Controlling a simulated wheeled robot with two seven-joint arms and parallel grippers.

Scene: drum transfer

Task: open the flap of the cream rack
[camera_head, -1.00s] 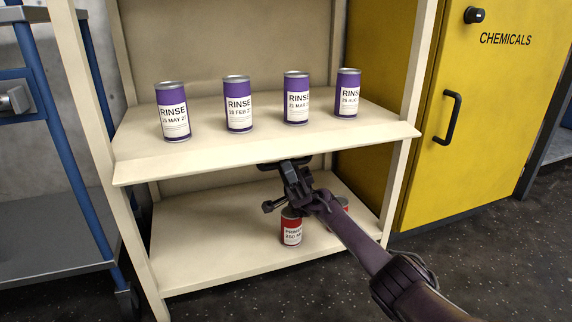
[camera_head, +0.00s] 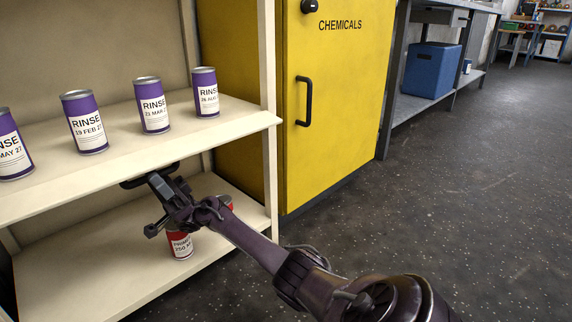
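The cream rack (camera_head: 268,75) stands at the left, its left side cut off by the frame. A cream front panel (camera_head: 200,140), perhaps the flap, slopes along the front of its upper shelf and juts past the right post. My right gripper (camera_head: 150,176) is just under the panel's lower edge, at a dark bar; I cannot tell whether this bar is a handle or the fingers, nor whether the gripper is open or shut. My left gripper is not in view.
Several purple RINSE cans (camera_head: 152,105) stand on the upper shelf. Red cans (camera_head: 180,244) stand on the lower shelf behind my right arm. A yellow CHEMICALS cabinet (camera_head: 340,110) is right of the rack. A blue box (camera_head: 431,70) sits under a bench. The floor at right is clear.

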